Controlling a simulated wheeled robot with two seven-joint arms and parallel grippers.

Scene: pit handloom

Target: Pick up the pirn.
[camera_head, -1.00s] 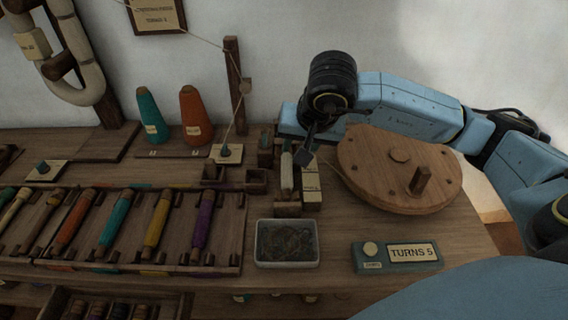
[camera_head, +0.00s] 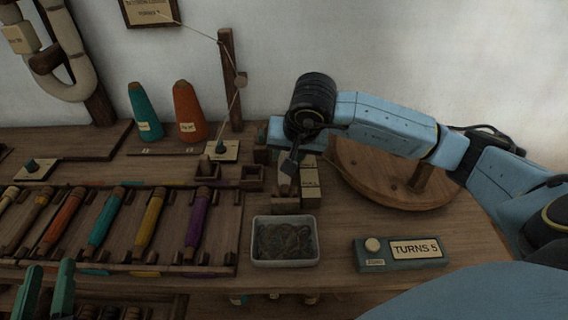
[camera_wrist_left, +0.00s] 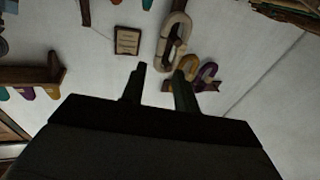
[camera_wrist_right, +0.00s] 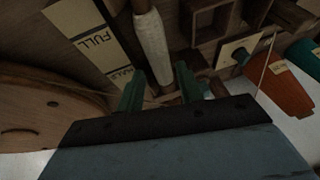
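The pirn, a spindle wound with white thread, shows in the right wrist view (camera_wrist_right: 152,45). In the right wrist view my right gripper (camera_wrist_right: 160,78) is open, with one green finger on each side of the pirn's lower part. I cannot tell whether either finger touches it. My left gripper (camera_head: 49,270) is at the lower left of the head view, empty. Its fingers are apart in the left wrist view (camera_wrist_left: 160,78).
A label reading FULL (camera_wrist_right: 98,38) is beside the pirn. A round wooden wheel (camera_head: 365,180) is to the right. A grey tray (camera_head: 258,255) and a TURNS 5 box (camera_head: 400,253) are in front. A rack (camera_head: 120,262) of coloured pirns and two cones (camera_head: 188,110) are left.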

